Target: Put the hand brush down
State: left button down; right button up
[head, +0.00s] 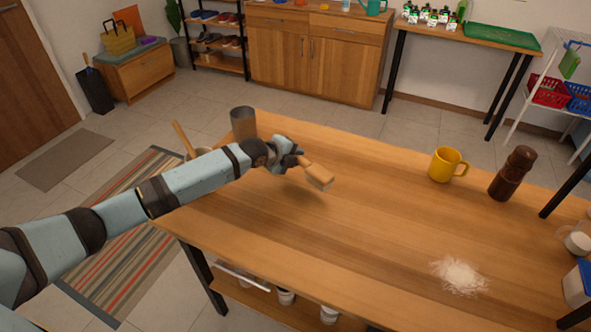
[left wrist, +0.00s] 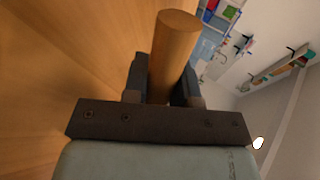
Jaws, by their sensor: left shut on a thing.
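The hand brush (head: 318,177) has a light wooden body and is held above the far left part of the wooden table (head: 330,235). My left gripper (head: 299,158) is shut on it. In the left wrist view the round wooden handle (left wrist: 173,55) stands between the two dark fingers of the left gripper (left wrist: 160,85). A soft shadow lies on the table below the brush, and the two look apart. The bristles cannot be made out. My right gripper is in neither view.
A grey cylinder (head: 243,123) stands at the table's far left corner. A yellow mug (head: 446,165) and a dark brown mill (head: 512,172) stand toward the right. A white powder pile (head: 459,276) lies near the front right. The table's middle is clear.

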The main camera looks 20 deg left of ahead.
aim_at(295, 176)
pick_arm(q)
notch_tip(295, 176, down, 3)
jog(key=shift+f+b, duration=0.15)
jog(key=shift+b, duration=0.85)
jog(key=shift+d, duration=0.1)
jog(key=shift+f, duration=0.55)
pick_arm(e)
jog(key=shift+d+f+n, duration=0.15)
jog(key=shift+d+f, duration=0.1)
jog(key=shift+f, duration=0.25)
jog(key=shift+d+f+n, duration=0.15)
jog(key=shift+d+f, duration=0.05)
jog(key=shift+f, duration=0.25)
pick_arm(q)
jog(key=c, duration=0.9)
grip_release()
jog(key=shift+f, duration=0.1)
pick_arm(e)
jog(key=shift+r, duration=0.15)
pick_arm(q)
jog(key=shift+s+f, duration=0.1)
jog(key=shift+s, duration=0.05)
